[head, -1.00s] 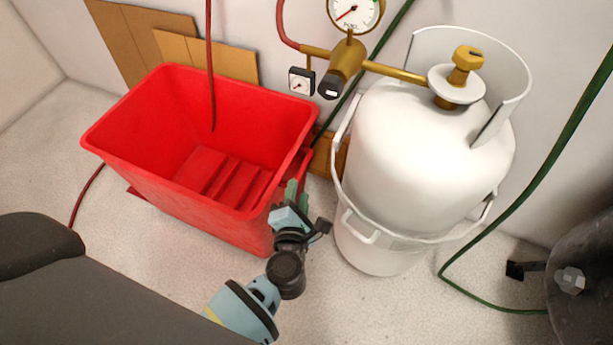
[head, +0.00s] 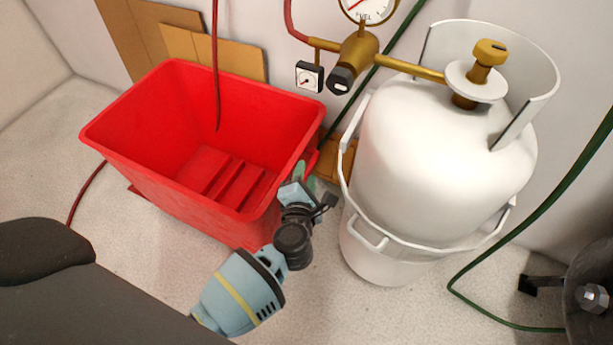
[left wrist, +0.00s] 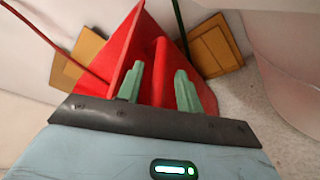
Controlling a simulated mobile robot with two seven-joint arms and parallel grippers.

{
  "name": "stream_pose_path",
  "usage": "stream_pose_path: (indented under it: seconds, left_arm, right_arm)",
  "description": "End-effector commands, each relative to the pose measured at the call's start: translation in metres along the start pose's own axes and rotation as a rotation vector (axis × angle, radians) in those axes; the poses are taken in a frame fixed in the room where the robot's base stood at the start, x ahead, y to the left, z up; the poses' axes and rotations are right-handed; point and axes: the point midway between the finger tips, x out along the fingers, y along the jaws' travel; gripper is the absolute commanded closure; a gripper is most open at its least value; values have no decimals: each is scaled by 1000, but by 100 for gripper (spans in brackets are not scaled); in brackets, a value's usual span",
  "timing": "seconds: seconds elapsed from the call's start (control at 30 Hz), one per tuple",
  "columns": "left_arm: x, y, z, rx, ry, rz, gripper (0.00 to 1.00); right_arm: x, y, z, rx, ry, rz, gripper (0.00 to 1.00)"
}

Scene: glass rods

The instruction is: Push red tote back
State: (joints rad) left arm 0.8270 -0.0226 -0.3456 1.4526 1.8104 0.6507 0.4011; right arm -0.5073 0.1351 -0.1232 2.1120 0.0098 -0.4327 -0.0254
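The red tote (head: 163,185) stands upright on the pale floor at the left of the head view, open at the top, with a ribbed bottom. My left gripper (head: 304,176) is at its right side, near the front right corner, between the tote and the white tank. In the left wrist view the two green fingers of my left gripper (left wrist: 160,90) are apart. Red parts of the tote (left wrist: 112,68) show between and beyond them; I cannot tell if the fingers touch it. My right gripper is not in view.
A white gas tank (head: 430,150) in a white bucket (head: 385,270) stands close at right, with a brass valve and gauge (head: 368,8) above. Cardboard (head: 225,55) leans on the wall behind the tote. A red hose (head: 215,60) hangs into it. A green hose (head: 550,200) crosses at right.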

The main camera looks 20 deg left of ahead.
Motion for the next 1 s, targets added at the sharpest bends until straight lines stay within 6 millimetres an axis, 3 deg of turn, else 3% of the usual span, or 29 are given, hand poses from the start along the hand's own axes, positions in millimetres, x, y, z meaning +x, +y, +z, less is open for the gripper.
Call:
stream_pose_path:
  seconds: [0.3, 0.57, 1.0]
  left_arm:
    - [2, 0, 0, 0, 0, 0, 65]
    - [2, 0, 0, 0, 0, 0, 99]
    - [5, 8, -8, 2, 0, 1, 100]
  right_arm:
    - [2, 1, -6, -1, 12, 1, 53]
    - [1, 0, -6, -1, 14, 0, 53]
    - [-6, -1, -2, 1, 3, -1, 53]
